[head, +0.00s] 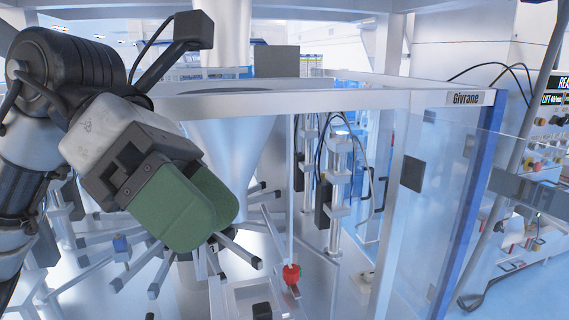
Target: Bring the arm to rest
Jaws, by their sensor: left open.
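My left arm comes in from the left side of the head view. My left gripper (205,215) has two green padded fingers and is open, with nothing seen between them. It is raised in front of the machine, and its fingers point down and to the right. The near finger overlaps much of the far one, so the gap between them is mostly hidden. My right gripper is not in view.
A pouching machine with a metal frame (330,100) marked "Givrane" fills the middle. Its metal funnel (240,150) and radial arms lie behind my gripper. A red knob (291,274) stands below. Clear panels (440,200) and a control panel (545,140) are at right.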

